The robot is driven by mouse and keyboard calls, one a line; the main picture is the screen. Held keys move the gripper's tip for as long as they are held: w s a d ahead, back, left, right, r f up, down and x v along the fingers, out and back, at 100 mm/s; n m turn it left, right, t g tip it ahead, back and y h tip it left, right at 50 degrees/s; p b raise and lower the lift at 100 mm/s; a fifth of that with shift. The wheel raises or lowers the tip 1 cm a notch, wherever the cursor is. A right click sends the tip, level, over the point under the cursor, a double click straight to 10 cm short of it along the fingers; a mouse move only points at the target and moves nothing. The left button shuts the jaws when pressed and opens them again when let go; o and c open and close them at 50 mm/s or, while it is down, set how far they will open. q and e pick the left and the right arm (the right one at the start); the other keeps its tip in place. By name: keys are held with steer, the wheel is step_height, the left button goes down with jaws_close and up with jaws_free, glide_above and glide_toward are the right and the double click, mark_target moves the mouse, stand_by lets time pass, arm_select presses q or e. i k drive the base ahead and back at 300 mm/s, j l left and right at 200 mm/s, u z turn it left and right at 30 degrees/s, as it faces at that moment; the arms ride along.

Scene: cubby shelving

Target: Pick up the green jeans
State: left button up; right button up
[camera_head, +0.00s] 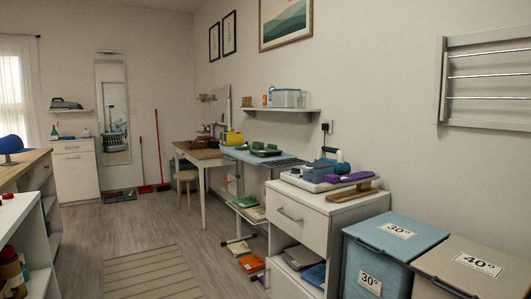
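Neither of my grippers is in view. Several green items show on the right side of the room, and I cannot tell for sure which one is the jeans. A green folded cloth (257,213) lies on a low shelf under the light-blue surface, beside a paler folded cloth (245,201). A dark green flat item (266,150) lies on top of the light-blue surface (238,154). All are small at this distance, and nothing is seen touching them.
A white drawer cabinet (303,222) stands nearer, with a purple folded cloth (349,177) on top. Blue (388,262) and beige (478,268) lidded bins stand at the front right. A wooden-topped counter (30,166) lines the left. The floor with a striped rug (150,270) is open between.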

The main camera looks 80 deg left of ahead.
mark_target(258, 148)
steer(key=i+j, duration=0.1)
steer(key=j, duration=0.15)
steer(key=j+u, duration=0.1)
steer(key=j, duration=2.85)
